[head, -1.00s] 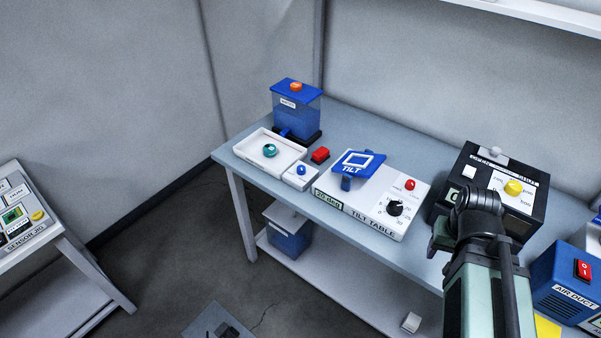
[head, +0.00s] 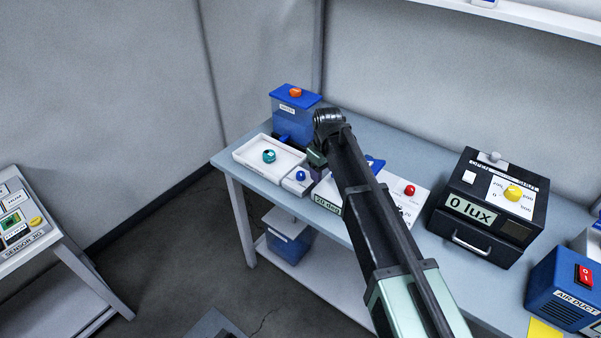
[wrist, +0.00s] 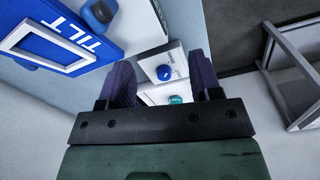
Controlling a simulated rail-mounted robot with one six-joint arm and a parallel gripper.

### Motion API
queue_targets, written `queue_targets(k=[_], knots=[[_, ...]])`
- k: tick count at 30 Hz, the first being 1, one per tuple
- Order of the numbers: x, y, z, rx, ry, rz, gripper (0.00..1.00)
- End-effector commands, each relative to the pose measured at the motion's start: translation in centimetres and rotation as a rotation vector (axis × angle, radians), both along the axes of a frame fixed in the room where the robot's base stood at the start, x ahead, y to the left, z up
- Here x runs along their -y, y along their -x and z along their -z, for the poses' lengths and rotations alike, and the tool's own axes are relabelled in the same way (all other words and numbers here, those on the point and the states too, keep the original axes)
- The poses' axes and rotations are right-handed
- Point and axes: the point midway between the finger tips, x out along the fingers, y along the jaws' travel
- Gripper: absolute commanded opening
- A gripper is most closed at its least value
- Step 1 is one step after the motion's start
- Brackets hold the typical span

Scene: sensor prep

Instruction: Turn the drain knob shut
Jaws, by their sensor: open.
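A blue knob (head: 301,175) sits on a small white box (head: 293,187) at the front right of the white tray; its label is too small to read. It also shows in the wrist view (wrist: 164,73), between and beyond my fingers. My gripper (head: 316,160) is just right of this knob in the head view, above the bench and partly hidden by the arm. In the wrist view my gripper (wrist: 160,62) is open with nothing between its fingers, apart from the knob.
The white tray (head: 245,154) holds a teal round piece (head: 269,156). A blue tank (head: 296,116) with an orange knob stands behind. The tilt table (head: 420,188) is partly hidden under my arm. A black lux box (head: 487,205) stands to the right.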

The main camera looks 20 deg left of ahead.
Motion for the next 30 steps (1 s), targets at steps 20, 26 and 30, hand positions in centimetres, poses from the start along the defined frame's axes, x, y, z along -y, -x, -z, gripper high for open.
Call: queue_targets(k=[20, 26, 30], knots=[[-10.0, -7.4, 3.0, 0.023, 0.015, -0.817, 0.58], [-10.0, -7.5, 7.9, 0.023, 0.015, -0.816, 0.58], [-10.0, -7.6, 10.4, 0.023, 0.015, -0.815, 0.58]])
